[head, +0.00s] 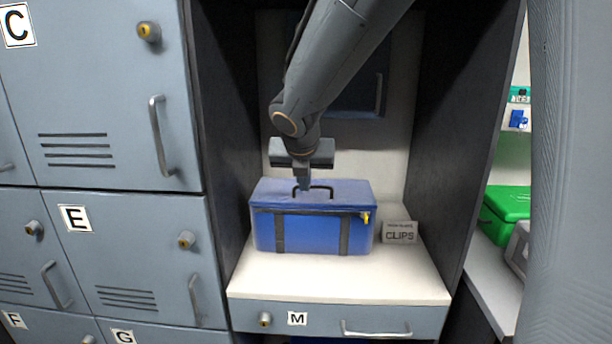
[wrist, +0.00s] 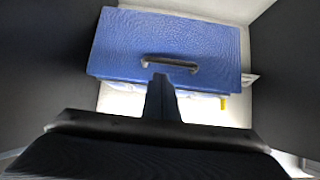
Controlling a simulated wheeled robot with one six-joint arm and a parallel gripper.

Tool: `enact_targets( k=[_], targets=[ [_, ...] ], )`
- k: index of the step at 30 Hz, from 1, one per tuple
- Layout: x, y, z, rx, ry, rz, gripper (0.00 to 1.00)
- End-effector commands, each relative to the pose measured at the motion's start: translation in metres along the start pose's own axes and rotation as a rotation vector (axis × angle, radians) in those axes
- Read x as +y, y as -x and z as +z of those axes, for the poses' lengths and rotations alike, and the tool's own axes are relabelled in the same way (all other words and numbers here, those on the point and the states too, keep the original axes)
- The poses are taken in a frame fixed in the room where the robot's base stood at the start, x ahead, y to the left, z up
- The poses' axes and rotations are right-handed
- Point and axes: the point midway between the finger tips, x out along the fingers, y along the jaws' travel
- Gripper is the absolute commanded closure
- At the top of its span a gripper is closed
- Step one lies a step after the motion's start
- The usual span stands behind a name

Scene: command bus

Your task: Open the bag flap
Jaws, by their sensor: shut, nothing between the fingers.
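The blue bag (head: 312,235) sits on a white shelf inside a dark alcove. Its flap (head: 345,188) lies closed over the top, with a black handle (head: 322,190) on it and two dark straps down the front. A small yellow tab (head: 366,217) shows at the front right. In the wrist view the flap (wrist: 165,95) and its handle (wrist: 170,63) show from above. My gripper (head: 304,186) is shut and empty, pointing down at the handle. In the wrist view my fingertips (wrist: 160,78) are just at the handle's near side; I cannot tell whether they touch it.
A grey sign reading CLIPS (head: 399,232) stands right of the bag. The white shelf (head: 335,280) is bare in front, above drawer M (head: 375,320). Dark alcove walls close in on both sides. Grey lockers (head: 100,100) stand left; a green case (head: 508,207) is at the right.

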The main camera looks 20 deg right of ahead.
Motion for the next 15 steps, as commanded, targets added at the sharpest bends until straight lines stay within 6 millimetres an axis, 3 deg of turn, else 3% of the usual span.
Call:
enact_targets(
  k=[6, 15],
  targets=[
    [0.001, -0.032, -0.001, 0.001, 0.001, 0.000, 1.00],
    [0.001, -0.044, 0.000, 0.000, 0.001, 0.002, 1.00]
  ],
)
